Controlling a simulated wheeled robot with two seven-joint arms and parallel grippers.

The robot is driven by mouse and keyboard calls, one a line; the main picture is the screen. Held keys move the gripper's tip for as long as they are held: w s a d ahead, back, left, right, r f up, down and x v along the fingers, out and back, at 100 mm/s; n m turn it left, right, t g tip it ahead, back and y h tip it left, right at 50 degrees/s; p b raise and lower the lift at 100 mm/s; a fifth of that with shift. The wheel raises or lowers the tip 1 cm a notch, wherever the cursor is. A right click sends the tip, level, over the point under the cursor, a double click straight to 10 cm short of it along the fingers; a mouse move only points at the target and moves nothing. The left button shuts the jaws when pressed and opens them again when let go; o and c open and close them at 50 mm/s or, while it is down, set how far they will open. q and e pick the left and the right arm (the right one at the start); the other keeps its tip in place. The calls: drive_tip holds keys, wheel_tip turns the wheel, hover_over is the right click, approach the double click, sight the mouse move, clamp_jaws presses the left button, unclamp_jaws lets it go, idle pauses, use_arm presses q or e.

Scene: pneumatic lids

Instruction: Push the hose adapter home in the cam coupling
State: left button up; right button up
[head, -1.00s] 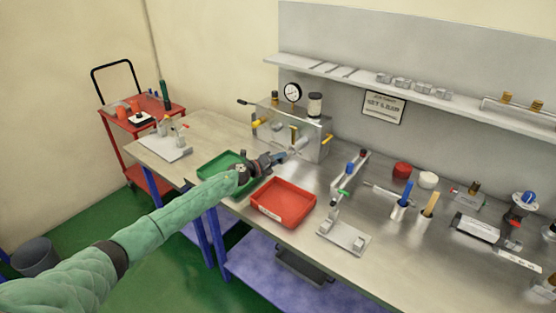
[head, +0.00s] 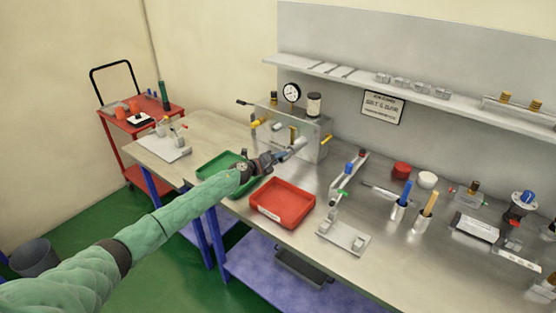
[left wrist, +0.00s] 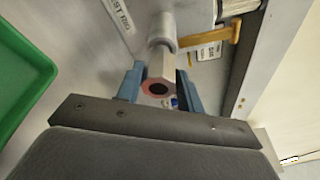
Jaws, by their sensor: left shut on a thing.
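My left gripper (head: 283,154) is shut on the hose adapter, a silver cylinder (head: 299,144) pointing toward the test rig. In the left wrist view, the blue fingers (left wrist: 158,88) grip the adapter (left wrist: 156,69) from both sides, and its pinkish ring with a dark bore faces the camera. The adapter's far end lies against or just in front of the rig face. I cannot tell how deep it sits in the cam coupling, as the coupling's mouth is not clear. A yellow lever (left wrist: 217,42) stands right of the adapter. My right gripper is not in view.
The metal test rig (head: 309,148) with a gauge (head: 291,93) stands at the back of the bench. A green tray (head: 208,172) lies below my left arm, and a red tray (head: 262,214) lies to its right. A clamp stand (head: 343,237) is further right.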

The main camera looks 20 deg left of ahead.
use_arm(q)
drive_tip(key=shift+w, duration=0.1)
drive_tip(key=shift+w+d, duration=0.1)
drive_tip(key=shift+w, duration=0.2)
drive_tip(key=shift+w+d, duration=0.1)
drive_tip(key=shift+w, duration=0.1)
drive_tip(key=shift+w+d, duration=0.1)
drive_tip(key=shift+w, duration=0.25)
drive_tip(key=shift+d, duration=0.1)
drive_tip(key=o, duration=1.1)
drive_tip(key=shift+c, duration=0.2)
drive_tip(key=f+p+v, duration=0.1)
drive_tip(key=v, duration=0.5)
drive_tip(key=shift+s+a+r+p, duration=0.25)
drive_tip(key=shift+s+r+p, duration=0.15)
drive_tip(key=shift+r, duration=0.15)
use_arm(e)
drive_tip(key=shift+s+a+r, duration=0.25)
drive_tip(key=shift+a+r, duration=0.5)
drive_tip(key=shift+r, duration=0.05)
